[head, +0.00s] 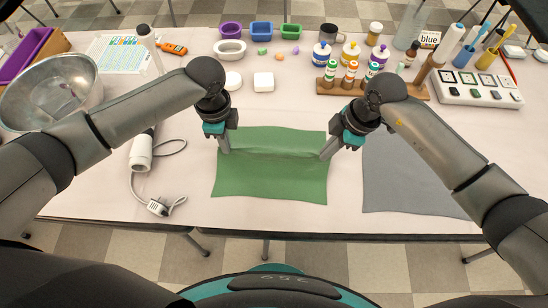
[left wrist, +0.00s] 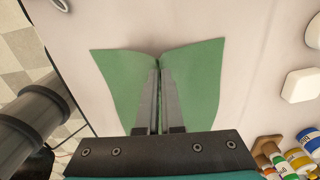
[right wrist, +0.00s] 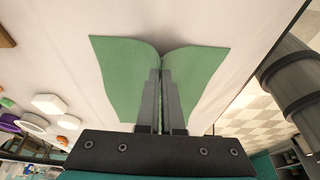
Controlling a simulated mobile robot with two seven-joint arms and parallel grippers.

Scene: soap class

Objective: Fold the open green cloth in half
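The green cloth (head: 270,178) lies spread on the table in front of me, with a raised crease running across it between my two grippers. My left gripper (head: 224,150) is at the cloth's left edge, and its fingers are shut on the cloth, which is pinched up at the fingertips in the left wrist view (left wrist: 158,66). My right gripper (head: 325,155) is at the right edge, shut on the cloth in the same way in the right wrist view (right wrist: 162,68). The fingers hide part of the cloth in both wrist views.
A grey cloth (head: 405,180) lies just right of the green one. A white corded device (head: 141,152) lies to the left, near a metal bowl (head: 30,100). Bottles in a wooden rack (head: 345,90) and white soap pieces (head: 263,82) stand behind. The table's front edge is close.

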